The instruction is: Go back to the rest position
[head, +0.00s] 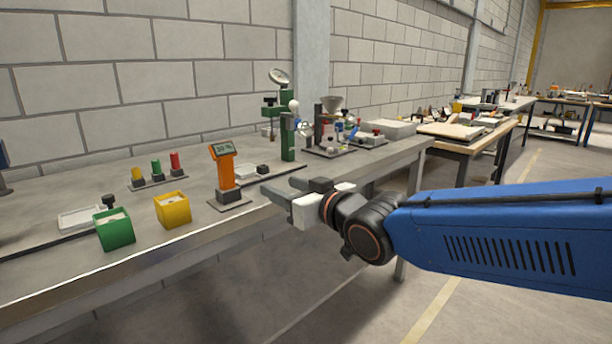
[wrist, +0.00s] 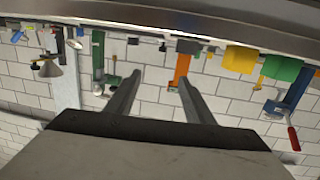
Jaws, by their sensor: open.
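My gripper (head: 290,194) is at the end of my blue arm, at the front edge of the long grey workbench (head: 60,298) in the head view. It is open and holds nothing. In the wrist view its two fingers (wrist: 160,82) stand apart with only background between them. That view is upside down, with the bench edge along the top. The orange stand with a display (head: 224,172) is on the bench just left of the gripper in the head view. It also shows beyond the fingers in the wrist view (wrist: 181,70).
A green box (head: 114,231) and a yellow box (head: 173,210) stand near the bench's front edge. A green press-like stand (head: 288,135) and a funnel stand (head: 332,115) are farther back. A second table (head: 457,146) stands beyond. The floor (head: 480,300) below my arm looks clear.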

